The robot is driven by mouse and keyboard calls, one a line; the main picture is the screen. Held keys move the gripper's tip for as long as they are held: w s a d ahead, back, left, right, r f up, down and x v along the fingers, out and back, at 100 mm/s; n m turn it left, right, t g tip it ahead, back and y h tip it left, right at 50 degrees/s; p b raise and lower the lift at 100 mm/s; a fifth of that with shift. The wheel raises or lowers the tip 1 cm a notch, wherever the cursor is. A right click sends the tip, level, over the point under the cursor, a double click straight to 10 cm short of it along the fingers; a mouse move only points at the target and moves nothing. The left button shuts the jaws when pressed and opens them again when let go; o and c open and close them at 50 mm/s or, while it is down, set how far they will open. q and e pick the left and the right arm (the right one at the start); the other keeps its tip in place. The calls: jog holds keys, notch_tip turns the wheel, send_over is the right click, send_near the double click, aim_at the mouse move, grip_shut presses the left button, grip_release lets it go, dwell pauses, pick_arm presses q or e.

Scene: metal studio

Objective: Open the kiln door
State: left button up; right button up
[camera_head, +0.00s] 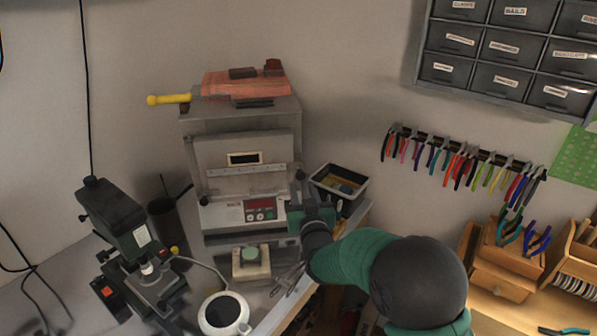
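The grey kiln (198,150) stands on the bench left of centre. Its front door (270,153) has a small dark window and a pale strip along its lower part. The door looks shut. A control panel (235,214) with a red display sits below it. My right gripper (298,188) is upright at the kiln's lower right front corner, beside the door's right edge. I cannot tell whether it touches the kiln. Its fingers are small and dark, so their opening is unclear. My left gripper is out of view.
A red cloth with tools (245,84) lies on the kiln. A dark bin (338,184) stands right of it. Pliers (460,160) hang on the wall.

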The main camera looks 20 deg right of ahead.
aim_at(301, 176)
jog(key=w, duration=0.2)
jog(key=w+d, duration=0.1)
jog(key=w, duration=0.1)
jog(key=w+p, duration=0.1)
jog(key=w, duration=0.1)
jog(key=shift+w+d+f, duration=0.2)
jog(key=shift+d, duration=0.1)
jog(key=shift+w+d+r, duration=0.2)
jog(key=shift+w, duration=0.05)
jog(key=shift+w+a+f, duration=0.1)
jog(key=shift+w+a, duration=0.05)
jog(key=shift+a, duration=0.2)
jog(key=shift+c, duration=0.3)
jog(key=shift+d, duration=0.15)
grip_shut()
